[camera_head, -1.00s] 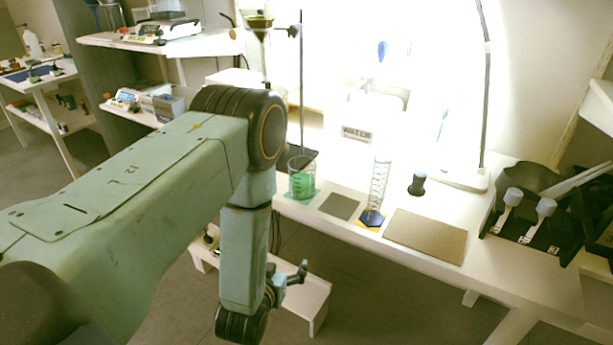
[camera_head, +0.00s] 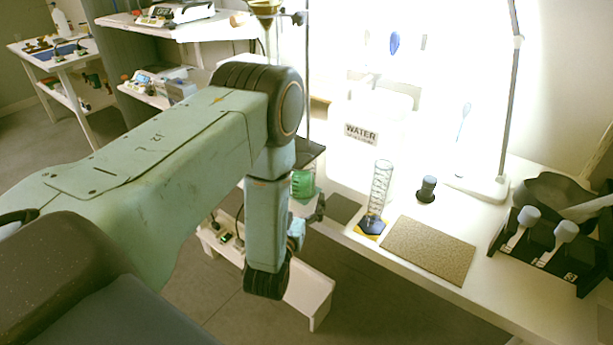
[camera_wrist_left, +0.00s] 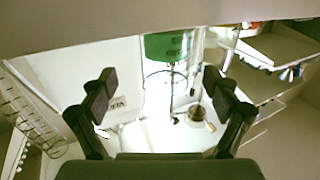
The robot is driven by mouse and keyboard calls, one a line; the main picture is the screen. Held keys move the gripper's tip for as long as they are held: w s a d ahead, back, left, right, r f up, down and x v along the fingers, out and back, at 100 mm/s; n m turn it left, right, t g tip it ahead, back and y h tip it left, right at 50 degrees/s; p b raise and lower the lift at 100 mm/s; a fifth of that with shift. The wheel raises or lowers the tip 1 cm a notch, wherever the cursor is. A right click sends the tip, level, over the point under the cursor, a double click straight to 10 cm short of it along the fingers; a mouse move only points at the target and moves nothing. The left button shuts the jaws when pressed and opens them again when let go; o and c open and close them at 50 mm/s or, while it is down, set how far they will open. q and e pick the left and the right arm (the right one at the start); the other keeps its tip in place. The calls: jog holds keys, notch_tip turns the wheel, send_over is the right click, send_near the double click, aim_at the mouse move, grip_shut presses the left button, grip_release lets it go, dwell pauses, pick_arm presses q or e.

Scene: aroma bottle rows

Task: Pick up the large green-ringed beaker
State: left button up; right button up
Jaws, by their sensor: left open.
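The green-ringed beaker (camera_head: 303,185) is a clear glass with a green band, near the front edge of the white table. My forearm partly hides it in the head view. In the left wrist view, which looks inverted, its green part (camera_wrist_left: 168,46) is at the top centre and its clear rim is below. My left gripper (camera_head: 312,216) is just in front of the table edge, close to the beaker and at about table level. In the wrist view its fingers (camera_wrist_left: 158,88) are wide apart, with the beaker lined up between them and nothing held. My right gripper is out of view.
A tall glass cylinder (camera_head: 380,190) with a blue base stands right of the beaker, beside a dark mat (camera_head: 343,210) and a brown mat (camera_head: 430,249). A ring stand (camera_head: 307,90) rises behind. A low white bench (camera_head: 310,296) stands below the table.

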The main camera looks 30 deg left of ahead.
aim_at(302, 176)
pick_arm(q)
jog(key=x, duration=0.3)
jog(key=a+b+x, duration=0.1)
jog(key=x, duration=0.3)
jog(key=shift+a+f, duration=0.1)
jog(key=shift+f, duration=0.05)
jog(key=shift+s+r, duration=0.1)
jog(key=shift+r, duration=0.1)
jog(key=shift+c, duration=0.3)
jog(key=shift+f, duration=0.15)
jog(key=c, duration=1.4)
jog(key=shift+r, duration=0.2)
